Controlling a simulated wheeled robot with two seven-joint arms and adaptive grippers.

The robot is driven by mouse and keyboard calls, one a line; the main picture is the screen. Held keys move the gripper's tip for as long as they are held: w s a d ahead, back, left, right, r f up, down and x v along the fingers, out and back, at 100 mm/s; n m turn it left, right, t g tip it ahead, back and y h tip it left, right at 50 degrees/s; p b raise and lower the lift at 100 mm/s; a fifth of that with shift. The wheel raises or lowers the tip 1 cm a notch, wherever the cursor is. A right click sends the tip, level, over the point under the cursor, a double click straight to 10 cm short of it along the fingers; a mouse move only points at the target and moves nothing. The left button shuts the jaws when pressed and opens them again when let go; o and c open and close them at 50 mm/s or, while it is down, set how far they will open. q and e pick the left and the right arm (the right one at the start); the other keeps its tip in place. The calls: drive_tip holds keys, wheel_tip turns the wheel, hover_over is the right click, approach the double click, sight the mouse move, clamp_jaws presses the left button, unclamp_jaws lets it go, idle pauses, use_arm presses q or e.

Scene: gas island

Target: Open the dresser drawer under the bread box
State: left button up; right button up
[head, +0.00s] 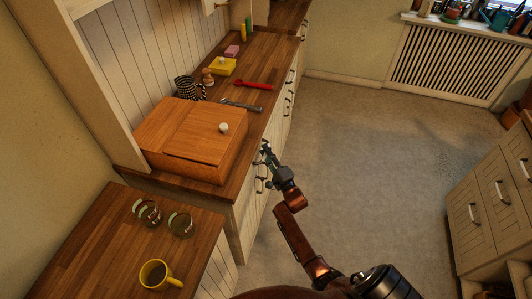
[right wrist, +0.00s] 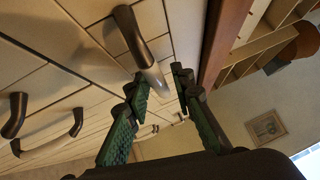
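The wooden bread box (head: 180,132) with a white knob sits on the brown counter of the cream dresser (head: 245,212). Dark drawer handles show on the dresser front below the box. My right gripper (head: 266,153) is at this front, just under the counter edge. In the right wrist view its green-padded fingers (right wrist: 161,78) are spread apart. The drawer fronts look closed. My left gripper is not in view.
A yellow mug (head: 155,274) and two glass jars (head: 181,224) stand on the nearer counter. Cabinets (head: 485,205) stand at the right. The floor (head: 370,150) between is clear.

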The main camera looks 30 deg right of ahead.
clamp_jaws()
idle(0.3)
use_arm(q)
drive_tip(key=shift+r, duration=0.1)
use_arm(e)
drive_tip(key=shift+s, duration=0.1)
